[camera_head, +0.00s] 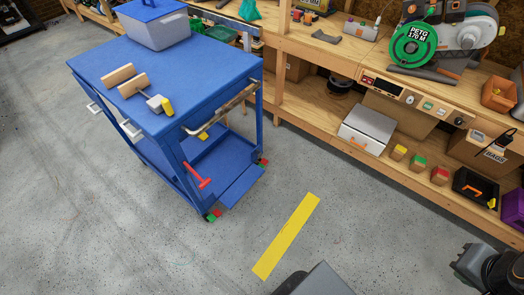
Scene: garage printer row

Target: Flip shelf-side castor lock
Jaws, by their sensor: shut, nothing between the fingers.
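The blue cart (205,70) stands left of the shelving. Its shelf-side castor (262,161) shows at the right lower corner, close to the shelf, with small red and green marks. Another castor (212,216) at the near lower corner also has a red and a green mark. The marks are too small to tell how either lock lever is set. The rest of the wheels are hidden under the cart. A dark part of my arm shows at the lower right edge, well away from the cart. My gripper's fingers are not visible.
A yellow floor strip (286,237) lies on open concrete before the cart. A red-handled tool (197,176) sticks out of the cart's lower tray. The wooden shelving (330,100) runs along the right, holding a grey box (366,132) and coloured blocks. A bin (153,25) sits on top.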

